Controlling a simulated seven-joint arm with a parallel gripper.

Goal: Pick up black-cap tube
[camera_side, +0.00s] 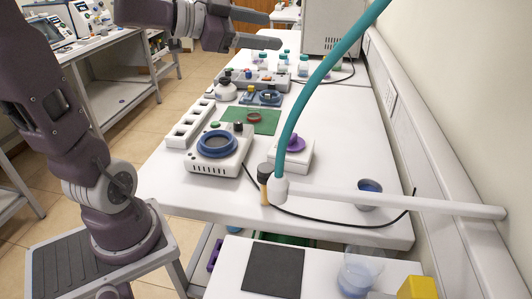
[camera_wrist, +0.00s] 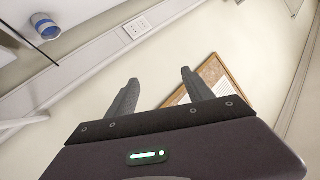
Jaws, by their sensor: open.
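My gripper (camera_side: 272,30) is open and empty, high over the far part of the bench in the side view. My gripper is far from both.
A teal hose (camera_side: 305,95) rises across the bench from a white pipe. A device with a blue ring (camera_side: 217,146), a socket strip (camera_side: 190,124) and a green mat (camera_side: 262,117) occupy the middle. The wrist view shows wall and a framed board (camera_wrist: 215,75).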

